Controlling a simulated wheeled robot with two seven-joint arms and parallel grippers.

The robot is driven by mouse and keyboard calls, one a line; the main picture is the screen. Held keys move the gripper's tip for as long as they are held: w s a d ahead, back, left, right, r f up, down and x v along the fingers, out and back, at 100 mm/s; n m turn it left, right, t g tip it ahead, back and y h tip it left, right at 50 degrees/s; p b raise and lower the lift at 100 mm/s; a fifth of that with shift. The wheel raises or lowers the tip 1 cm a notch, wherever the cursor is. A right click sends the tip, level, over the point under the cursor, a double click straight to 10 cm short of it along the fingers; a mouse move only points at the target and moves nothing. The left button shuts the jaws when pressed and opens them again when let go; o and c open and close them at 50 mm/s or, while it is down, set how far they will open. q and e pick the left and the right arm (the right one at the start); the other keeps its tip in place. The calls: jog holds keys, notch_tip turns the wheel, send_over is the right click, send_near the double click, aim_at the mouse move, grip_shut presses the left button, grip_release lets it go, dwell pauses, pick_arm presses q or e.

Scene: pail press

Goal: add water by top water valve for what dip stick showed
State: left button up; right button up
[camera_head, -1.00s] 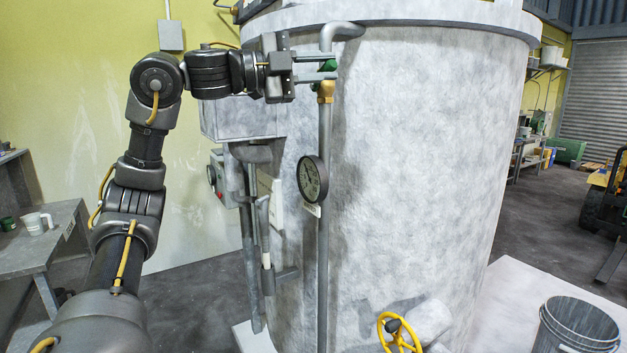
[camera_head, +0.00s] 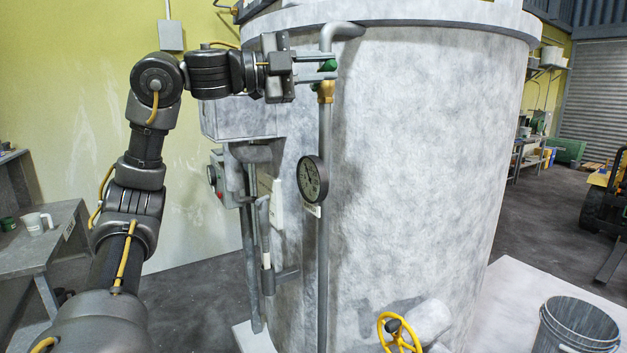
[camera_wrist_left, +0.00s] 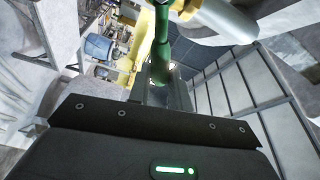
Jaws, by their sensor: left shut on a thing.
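A large grey tank (camera_head: 420,150) fills the middle of the head view. A grey pipe (camera_head: 324,240) runs up its front and bends into the tank near the top. On this pipe, above a brass fitting (camera_head: 326,92), is the top water valve with a green handle (camera_head: 329,66). My left gripper (camera_head: 325,72) reaches in from the left and is shut on the green handle, its fingers hiding part of it. In the left wrist view the green handle (camera_wrist_left: 162,45) stands between the fingers. The dip stick cannot be made out. My right gripper is not in view.
A round gauge (camera_head: 312,179) sits on the pipe below the valve. A yellow handwheel (camera_head: 398,333) is low on the tank. A dark bucket (camera_head: 577,325) stands at lower right. A white jug (camera_head: 38,223) is on the bench at left.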

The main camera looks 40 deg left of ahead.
pick_arm(q)
jog(key=shift+c, duration=0.2)
jog(key=shift+s+d+f+b, duration=0.1)
jog(key=shift+d+f+b, duration=0.05)
jog(key=shift+f+b, duration=0.5)
jog(key=shift+s+d+f+b, duration=0.1)
jog(key=shift+f+b, duration=0.4)
jog(key=shift+f, duration=0.2)
jog(key=shift+w+f+b, duration=0.1)
jog(key=shift+f+b, duration=0.45)
jog(key=shift+f, duration=0.2)
jog(key=shift+o, duration=0.6)
jog(key=shift+d+f, duration=0.15)
jog(key=o, duration=0.8)
jog(key=shift+o, duration=0.5)
jog(key=shift+a, duration=0.25)
